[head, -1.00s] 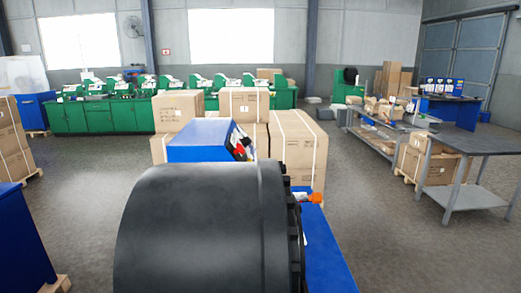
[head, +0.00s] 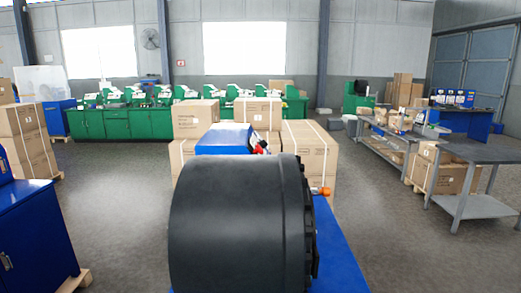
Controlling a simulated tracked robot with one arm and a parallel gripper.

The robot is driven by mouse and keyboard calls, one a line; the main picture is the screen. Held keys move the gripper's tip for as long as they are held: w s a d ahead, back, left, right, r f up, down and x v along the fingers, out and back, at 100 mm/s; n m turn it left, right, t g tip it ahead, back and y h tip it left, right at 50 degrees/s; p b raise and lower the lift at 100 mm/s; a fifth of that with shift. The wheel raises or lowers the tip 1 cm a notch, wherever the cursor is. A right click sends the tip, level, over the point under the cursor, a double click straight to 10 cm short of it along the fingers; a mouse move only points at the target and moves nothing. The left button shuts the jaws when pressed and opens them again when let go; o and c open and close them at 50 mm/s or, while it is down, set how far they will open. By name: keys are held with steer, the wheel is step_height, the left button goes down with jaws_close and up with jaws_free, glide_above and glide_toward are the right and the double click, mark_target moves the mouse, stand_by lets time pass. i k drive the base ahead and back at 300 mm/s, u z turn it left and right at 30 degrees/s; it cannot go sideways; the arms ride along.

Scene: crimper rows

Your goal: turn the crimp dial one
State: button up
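A large black drum (head: 240,225), apparently the head of a crimper, fills the lower middle of the head view. It sits on a blue base (head: 342,250) that shows at its right. A blue box (head: 222,139) rises just behind the drum. Small red and white parts (head: 262,147) show on the box's right side, too small to tell whether one is the crimp dial. An orange part (head: 325,191) shows at the drum's right edge. My gripper is not in the picture.
Cartons (head: 310,150) stand close behind the crimper. A blue cabinet (head: 35,235) on a pallet is at the near left, and a grey table (head: 478,150) is at the right. Green benches (head: 150,123) line the back wall. Open floor (head: 120,190) lies left of the drum.

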mark_target(263, 143)
steer(key=u, duration=0.1)
steer(key=i, duration=0.9)
steer(key=z, duration=0.1)
